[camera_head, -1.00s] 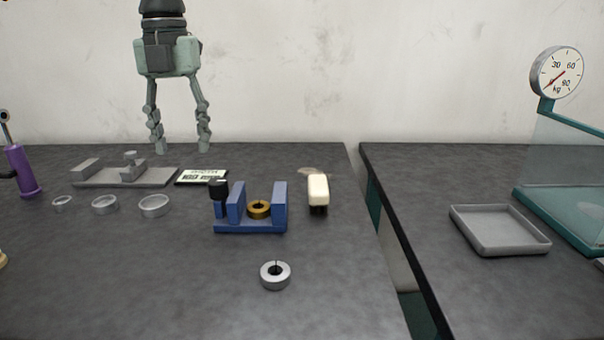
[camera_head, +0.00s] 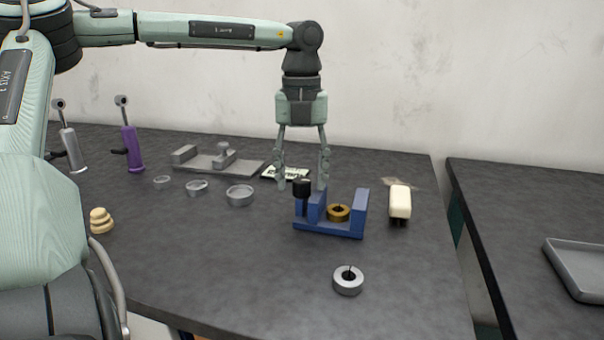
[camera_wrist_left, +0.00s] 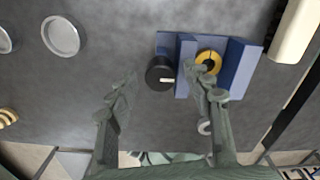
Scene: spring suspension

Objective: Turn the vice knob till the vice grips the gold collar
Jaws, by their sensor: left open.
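The blue vice (camera_head: 330,229) stands on the dark bench, with its black knob (camera_head: 302,187) at its left end. The gold collar (camera_head: 339,212) sits between the vice's two upright jaws. In the left wrist view the knob (camera_wrist_left: 160,75) has a pale mark and lies ahead of and between my fingertips, with the gold collar (camera_wrist_left: 209,61) to its right. My left gripper (camera_head: 303,184) points down, open and empty, above and around the knob's position in the head view. I cannot tell whether its fingers touch anything. My right gripper is not in view.
A silver split collar (camera_head: 348,282) lies in front of the vice. A cream-coloured block-like object (camera_head: 400,203) stands to its right. Several metal rings, a grey fixture (camera_head: 218,164) and a purple-handled tool (camera_head: 132,148) are to the left. A gap separates the right bench.

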